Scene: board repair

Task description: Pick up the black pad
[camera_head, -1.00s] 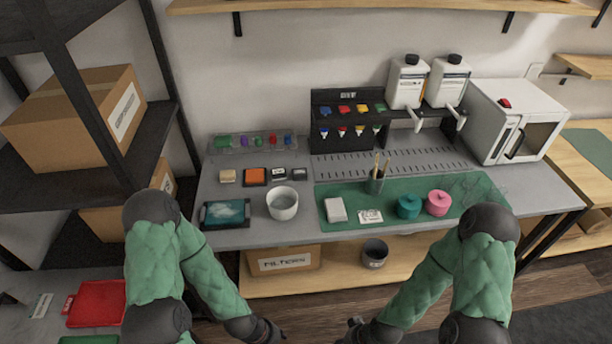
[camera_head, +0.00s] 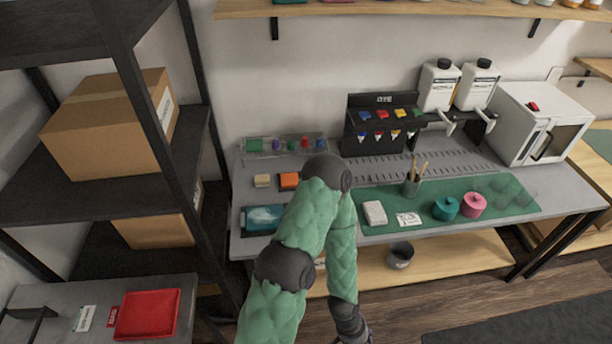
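I see no black pad clearly in the head view now. The small dark pads seen a second ago, just right of the orange pad (camera_head: 289,181), are hidden behind my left arm. A beige block (camera_head: 262,181) lies left of the orange pad. A dark tray with a teal top (camera_head: 263,219) lies in front, at the bench's left end. My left gripper (camera_head: 366,338) is cut off at the bottom edge, below and in front of the bench; its fingers are too small to read. My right gripper is out of view.
The green mat (camera_head: 420,229) holds a white block (camera_head: 375,213), a pen cup (camera_head: 411,187), and teal (camera_head: 445,208) and pink (camera_head: 473,205) round pots. A dark shelf rack (camera_head: 205,150) stands left. A red tray (camera_head: 148,314) lies on a side table.

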